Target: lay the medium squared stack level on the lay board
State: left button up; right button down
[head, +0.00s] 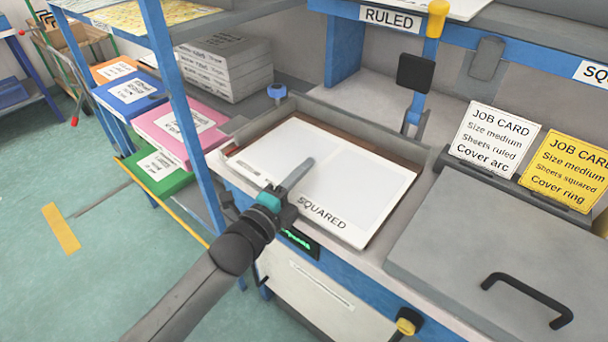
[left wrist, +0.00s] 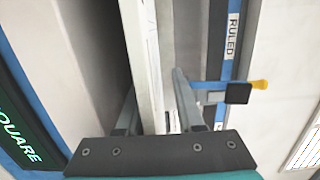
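A wide white stack marked SQUARED (head: 352,180) lies in a shallow grey tray with a brown lining, in the middle of the head view. My left gripper (head: 297,180) is at its near left edge, one finger showing over the top face. In the left wrist view the pale edge of the stack (left wrist: 143,55) runs between the two fingers (left wrist: 158,115). A gap shows between the stack and the right-hand finger, so the gripper looks open around the edge. The lower finger is hidden in the head view. No lay board can be made out. My right gripper is out of view.
A grey lidded box (head: 510,255) with a black handle stands right of the tray. Two job cards (head: 495,138) stand behind it. A blue post (head: 180,110) rises at the left, before shelves of coloured packs (head: 175,130). A RULED shelf (head: 392,18) hangs above.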

pick_arm(q)
jog(key=shift+o, duration=0.4)
jog(key=shift+f, duration=0.2)
jog(key=p+v, duration=0.2)
jog(key=v, duration=1.3)
jog(key=shift+r+p, duration=0.15)
jog(key=shift+p, duration=0.15)
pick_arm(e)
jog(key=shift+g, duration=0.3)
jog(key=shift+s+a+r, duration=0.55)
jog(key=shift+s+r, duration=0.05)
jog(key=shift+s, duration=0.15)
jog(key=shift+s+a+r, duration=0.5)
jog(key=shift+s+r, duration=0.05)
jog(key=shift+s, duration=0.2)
pick_arm(q)
jog(key=shift+s+a, duration=0.1)
